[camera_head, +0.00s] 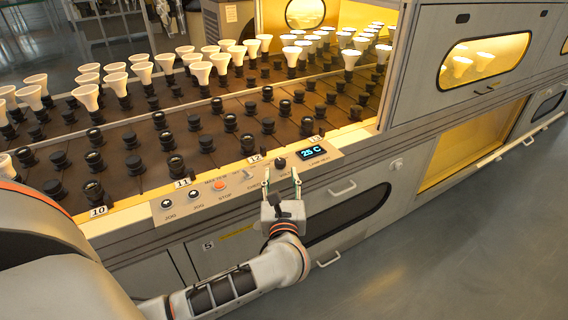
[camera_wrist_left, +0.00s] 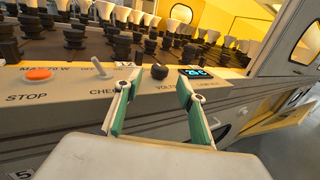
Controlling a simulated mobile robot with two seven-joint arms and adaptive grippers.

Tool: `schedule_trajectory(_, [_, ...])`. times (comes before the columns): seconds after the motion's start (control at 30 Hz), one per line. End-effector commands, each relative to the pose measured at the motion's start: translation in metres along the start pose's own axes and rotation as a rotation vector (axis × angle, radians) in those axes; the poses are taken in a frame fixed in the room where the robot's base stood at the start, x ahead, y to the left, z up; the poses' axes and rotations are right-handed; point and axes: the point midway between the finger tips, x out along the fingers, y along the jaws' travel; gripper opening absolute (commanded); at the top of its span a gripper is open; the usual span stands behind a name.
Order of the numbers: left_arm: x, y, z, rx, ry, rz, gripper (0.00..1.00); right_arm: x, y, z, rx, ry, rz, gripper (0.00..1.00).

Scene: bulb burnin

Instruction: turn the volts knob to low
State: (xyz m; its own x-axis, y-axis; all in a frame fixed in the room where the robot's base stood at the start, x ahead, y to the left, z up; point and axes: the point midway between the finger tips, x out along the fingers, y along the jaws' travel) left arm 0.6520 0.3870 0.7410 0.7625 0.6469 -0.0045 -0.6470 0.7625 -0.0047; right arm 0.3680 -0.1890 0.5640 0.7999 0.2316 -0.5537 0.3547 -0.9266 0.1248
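The volts knob is a small black round knob (camera_head: 280,163) on the sloped control panel (camera_head: 236,184), just left of the display. In the left wrist view the knob (camera_wrist_left: 159,71) sits above the word VOLTS, beyond and between my fingertips. My left gripper (camera_head: 282,176) is open and empty in front of the panel; its two green-sided fingers (camera_wrist_left: 156,84) stand apart, one to each side of the knob's line. A gap to the knob seems to remain, though contact is hard to judge. The knob's setting cannot be read. My right gripper is not in view.
The panel also carries a display reading 25 C (camera_head: 311,154), a toggle switch (camera_head: 247,174), an orange stop button (camera_head: 218,185) and two more knobs. Behind it are rows of black sockets and white bulbs (camera_head: 200,72). A drawer handle (camera_head: 342,188) lies below the panel.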

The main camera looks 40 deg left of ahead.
Motion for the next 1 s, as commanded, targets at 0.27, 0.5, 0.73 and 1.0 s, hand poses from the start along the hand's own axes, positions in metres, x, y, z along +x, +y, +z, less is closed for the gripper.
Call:
schedule_trajectory(0.27, [0.043,0.001,0.002,0.006,-0.006,0.002,0.40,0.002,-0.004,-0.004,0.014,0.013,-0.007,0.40])
schedule_trajectory(0.5, [0.067,0.001,0.002,0.006,-0.005,0.002,0.40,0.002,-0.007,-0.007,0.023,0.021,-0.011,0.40])
schedule_trajectory(0.73, [0.070,0.001,0.002,0.005,-0.004,0.001,0.40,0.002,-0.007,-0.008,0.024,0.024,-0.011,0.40])
schedule_trajectory(1.0, [0.070,0.001,0.002,0.005,-0.004,0.001,0.00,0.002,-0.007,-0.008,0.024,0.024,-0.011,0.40])
